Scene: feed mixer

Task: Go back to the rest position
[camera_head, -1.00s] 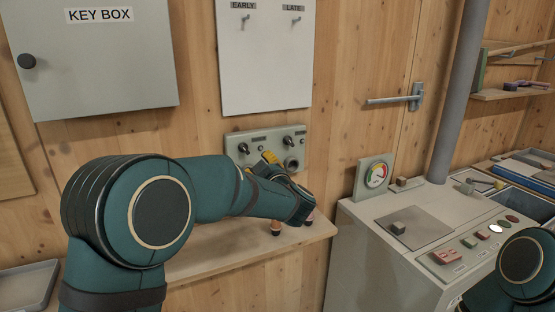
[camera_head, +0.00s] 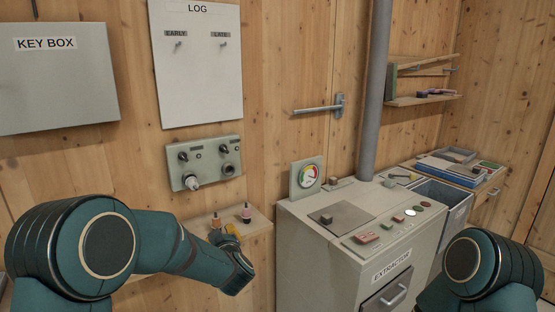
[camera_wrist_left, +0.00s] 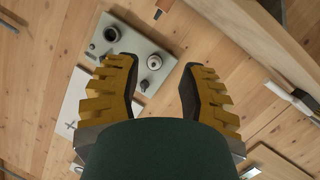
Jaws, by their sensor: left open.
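My left gripper (camera_head: 229,232) is below the grey control panel (camera_head: 205,162) in the head view, apart from it and close to the small wooden shelf. Its yellow fingers are spread and empty in the left wrist view (camera_wrist_left: 160,85), with the panel beyond them.
The wooden shelf (camera_head: 262,222) carries two small dark-topped items (camera_head: 246,214). The extractor cabinet (camera_head: 295,245) with buttons and a gauge (camera_head: 308,176) stands right of it. A key box (camera_head: 60,90) and log board (camera_head: 197,85) hang on the wall.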

